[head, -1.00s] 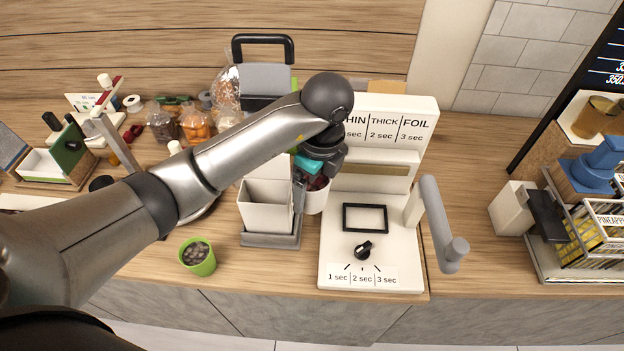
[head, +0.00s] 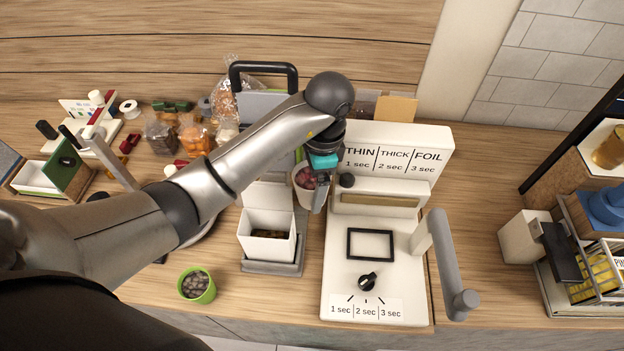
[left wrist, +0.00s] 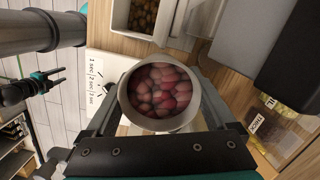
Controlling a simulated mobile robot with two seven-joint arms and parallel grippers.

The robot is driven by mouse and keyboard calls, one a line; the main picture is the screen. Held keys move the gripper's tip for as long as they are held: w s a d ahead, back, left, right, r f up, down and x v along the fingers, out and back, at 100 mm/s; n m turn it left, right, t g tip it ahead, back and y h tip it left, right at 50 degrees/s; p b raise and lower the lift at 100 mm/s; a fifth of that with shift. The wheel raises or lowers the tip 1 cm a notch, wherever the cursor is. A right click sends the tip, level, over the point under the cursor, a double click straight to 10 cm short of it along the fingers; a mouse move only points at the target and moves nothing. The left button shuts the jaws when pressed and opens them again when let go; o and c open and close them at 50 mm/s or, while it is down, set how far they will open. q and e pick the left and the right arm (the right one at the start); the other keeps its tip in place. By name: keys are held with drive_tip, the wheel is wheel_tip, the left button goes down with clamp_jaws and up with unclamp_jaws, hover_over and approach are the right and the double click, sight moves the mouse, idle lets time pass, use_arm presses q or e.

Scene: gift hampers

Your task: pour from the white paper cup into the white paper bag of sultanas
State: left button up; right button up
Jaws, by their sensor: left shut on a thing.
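The white paper cup (head: 305,196) is held in my left gripper (head: 322,178), above and behind the bag. In the left wrist view the cup (left wrist: 124,112) shows its round rim and many reddish, rounded pieces inside. It looks roughly upright. The white paper bag of sultanas (head: 258,250) stands open on a grey base in front of the cup, with dark golden pieces low inside. The bag (left wrist: 119,18) also shows at the top of the left wrist view. What seems to be my right gripper (left wrist: 38,88) is at the left of that view, small and away from the cup.
The white sealer machine (head: 340,270) with its grey lever (head: 455,270) stands right of the bag. A green cup (head: 197,285) of dark pieces is at the counter's front left. Filled clear bags (head: 192,138) stand behind. Some counter between green cup and bag base is clear.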

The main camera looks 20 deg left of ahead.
use_arm(q)
drive_tip(key=shift+s+d+f, duration=0.1)
drive_tip(key=shift+s+f, duration=0.05)
drive_tip(key=shift+f, duration=0.4)
drive_tip(key=shift+r+t+h, duration=0.1)
drive_tip(key=shift+t+h, duration=0.2)
drive_tip(key=shift+s+a, duration=0.25)
drive_tip(key=shift+a, duration=0.1)
drive_tip(key=shift+s+a+r+t+h, duration=0.2)
drive_tip(key=shift+s+a+t+h, duration=0.35)
drive_tip(key=shift+t+h, duration=0.45)
drive_tip(key=shift+a+f+t+h+b, duration=0.1)
drive_tip(key=shift+a+t+h+b, duration=0.05)
drive_tip(key=shift+t+h+b, duration=0.2)
drive_tip(key=shift+s+a+t+h+b, duration=0.4)
drive_tip(key=shift+t+h+b, duration=0.35)
drive_tip(key=shift+h+b, duration=0.15)
